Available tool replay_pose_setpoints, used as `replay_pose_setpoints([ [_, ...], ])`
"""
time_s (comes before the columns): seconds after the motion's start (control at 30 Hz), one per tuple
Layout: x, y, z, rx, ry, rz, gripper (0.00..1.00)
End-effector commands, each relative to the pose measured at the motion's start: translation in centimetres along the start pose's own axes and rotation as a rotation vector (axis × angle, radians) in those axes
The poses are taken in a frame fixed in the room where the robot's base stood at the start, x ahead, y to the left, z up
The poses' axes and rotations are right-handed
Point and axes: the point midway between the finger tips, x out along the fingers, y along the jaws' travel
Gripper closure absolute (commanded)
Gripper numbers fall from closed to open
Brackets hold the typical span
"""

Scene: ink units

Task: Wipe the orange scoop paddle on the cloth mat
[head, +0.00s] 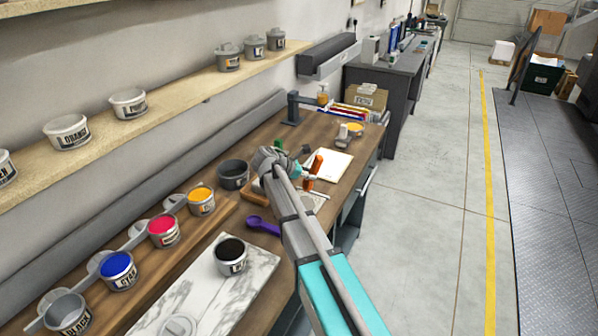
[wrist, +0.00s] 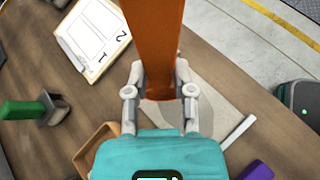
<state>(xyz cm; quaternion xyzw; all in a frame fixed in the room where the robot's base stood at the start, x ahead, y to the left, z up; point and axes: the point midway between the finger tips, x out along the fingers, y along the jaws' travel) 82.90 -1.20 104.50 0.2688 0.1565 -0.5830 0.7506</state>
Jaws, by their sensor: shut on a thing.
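My gripper (wrist: 160,88) is shut on the orange scoop paddle (wrist: 152,40), which runs up and out of the top of the wrist view. In the head view the orange paddle (head: 317,160) stands up beside my gripper (head: 309,177), above the wooden bench. A pale grey-beige flat piece, which looks like the cloth mat (wrist: 218,92), lies on the bench below and beyond my gripper in the wrist view. My gripper and the paddle hide part of it. I cannot tell whether the paddle touches it.
A purple scoop (head: 262,225) lies left of my arm. A numbered white board (wrist: 92,38) and a green-handled tool (wrist: 22,110) lie nearby. A dark pot (head: 234,174), open ink cans (head: 164,231) and a marble slab (head: 185,300) with a black-ink can (head: 230,256) occupy the near bench.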

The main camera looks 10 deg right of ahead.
Motion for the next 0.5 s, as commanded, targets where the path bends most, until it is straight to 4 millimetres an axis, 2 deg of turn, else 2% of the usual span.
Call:
replay_pose_setpoints([
  [0.03,-0.5,0.2,0.7,0.000,0.000,0.000,1.00],
  [0.3,-1.7,0.7,2.3,-0.001,0.000,0.001,1.00],
  [0.5,-2.0,0.8,2.6,-0.001,0.000,0.001,1.00],
])
